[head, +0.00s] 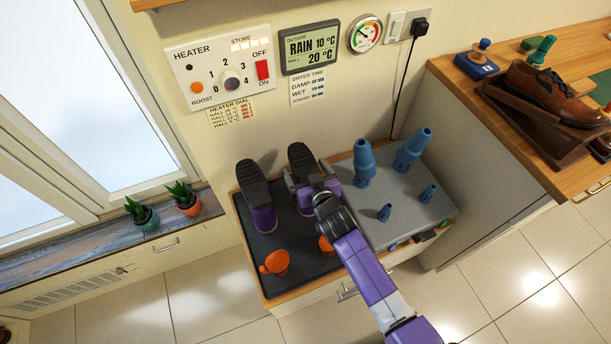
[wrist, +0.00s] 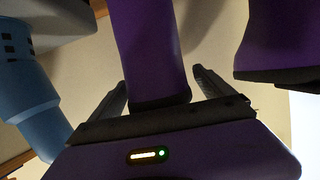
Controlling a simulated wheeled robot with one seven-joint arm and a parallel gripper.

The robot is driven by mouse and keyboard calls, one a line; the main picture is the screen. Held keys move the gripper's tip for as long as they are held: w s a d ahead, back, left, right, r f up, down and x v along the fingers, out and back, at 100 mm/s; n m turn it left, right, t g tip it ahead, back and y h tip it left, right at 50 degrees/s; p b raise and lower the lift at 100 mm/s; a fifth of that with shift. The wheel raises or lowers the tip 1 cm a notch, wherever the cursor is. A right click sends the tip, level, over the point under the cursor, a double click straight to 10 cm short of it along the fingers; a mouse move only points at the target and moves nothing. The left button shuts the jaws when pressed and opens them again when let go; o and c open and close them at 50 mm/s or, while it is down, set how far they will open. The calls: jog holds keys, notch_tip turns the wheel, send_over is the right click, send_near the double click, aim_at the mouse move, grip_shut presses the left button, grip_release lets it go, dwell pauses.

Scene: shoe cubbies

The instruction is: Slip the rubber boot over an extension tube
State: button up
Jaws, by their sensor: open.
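Two purple boots with black soles are on the dark mat (head: 287,262), soles facing up. The left one (head: 264,218) is free. My gripper (head: 311,186) is at the right boot (head: 301,160), with its fingers apart on either side. In the wrist view, this boot's purple part (wrist: 147,50) lies between the open fingers (wrist: 160,90), with a visible gap at each side. The other boot (wrist: 282,40) is to the right there. Large blue tubes (head: 364,165) (head: 411,152) stand on the grey panel (head: 400,222). One blue tube (wrist: 27,95) also shows in the wrist view.
Two small blue tubes (head: 385,212) (head: 428,194) stand nearer the panel's front. Orange small boots (head: 275,263) (head: 326,244) are at the mat's front, one partly behind my arm. A heater panel (head: 219,70) is on the wall. A brown shoe (head: 548,92) is on the right counter.

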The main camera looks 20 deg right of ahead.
jog(key=c, duration=1.8)
jog(key=shift+r, duration=0.1)
